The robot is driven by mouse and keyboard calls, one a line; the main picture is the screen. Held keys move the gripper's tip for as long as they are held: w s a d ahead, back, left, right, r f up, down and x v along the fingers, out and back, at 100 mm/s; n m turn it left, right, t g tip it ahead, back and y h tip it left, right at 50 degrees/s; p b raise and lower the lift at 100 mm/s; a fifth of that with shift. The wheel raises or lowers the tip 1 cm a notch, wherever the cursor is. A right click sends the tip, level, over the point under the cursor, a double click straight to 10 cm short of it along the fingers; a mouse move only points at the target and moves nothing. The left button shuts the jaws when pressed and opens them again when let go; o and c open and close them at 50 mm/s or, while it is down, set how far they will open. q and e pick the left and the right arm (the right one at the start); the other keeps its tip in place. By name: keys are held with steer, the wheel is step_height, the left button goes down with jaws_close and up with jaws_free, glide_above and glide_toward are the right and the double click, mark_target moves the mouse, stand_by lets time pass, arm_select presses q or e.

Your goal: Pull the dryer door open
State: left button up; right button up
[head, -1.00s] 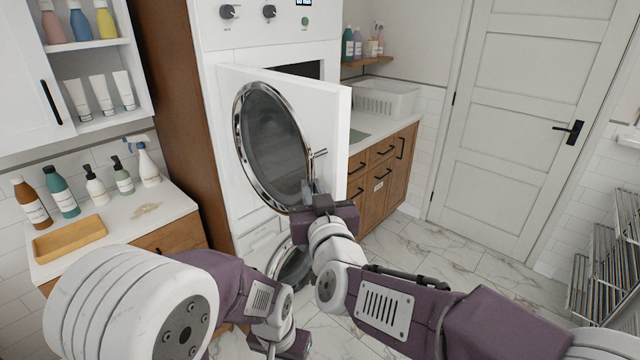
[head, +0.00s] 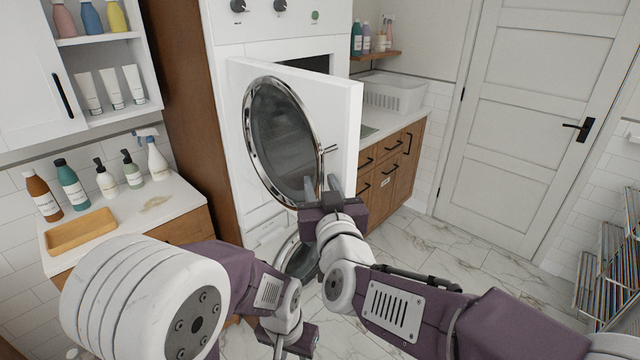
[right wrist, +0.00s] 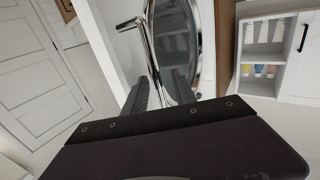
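The dryer door (head: 342,120) is a white panel with a round, chrome-rimmed dark window (head: 280,140). It stands partly open, swung out from the white dryer (head: 225,40), with a dark opening (head: 318,64) showing behind it. A small metal handle (head: 330,155) sticks out near the door's free edge. The handle also shows in the right wrist view (right wrist: 132,23). My right gripper (head: 322,184) is open and empty, its fingers just below the handle and close to the window rim. My left gripper (head: 290,338) hangs low beneath the door; its fingers are unclear.
A counter (head: 180,205) with bottles and a wooden tray (head: 80,232) stands at left. Wooden cabinets (head: 385,180) and a white basket (head: 395,92) are behind the door's right. Marble floor (head: 455,245) is clear at right, before a closed white room door (head: 520,120) and a rack (head: 610,260).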

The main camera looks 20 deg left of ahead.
steer(key=v, duration=0.8)
steer(key=shift+s, duration=0.2)
steer(key=w+d+m+t+h, duration=0.25)
steer(key=w+d+h, duration=0.25)
steer(key=w+d, duration=0.45)
steer(key=w+d+f+m+g+h+p, duration=0.1)
steer(key=d+f+g+h, duration=0.1)
steer(key=d+f, duration=0.35)
steer(key=w+d+f+g+h+p, duration=0.1)
steer(key=d+f+g, duration=0.15)
steer(key=d, duration=0.65)
steer(key=s+d+f+m+g, duration=0.1)
steer(key=s+d+f+g, duration=0.35)
steer(key=f, duration=0.45)
steer(key=s+d+f+m+g, duration=0.1)
steer(key=s+d+f+g, duration=0.2)
steer(key=s+f, duration=0.4)
steer(key=s+f+g, duration=0.5)
steer(key=s, duration=0.5)
steer(key=shift+s+d+f+h, duration=0.15)
steer(key=shift+s+f+h, duration=0.15)
steer(key=shift+s, duration=0.05)
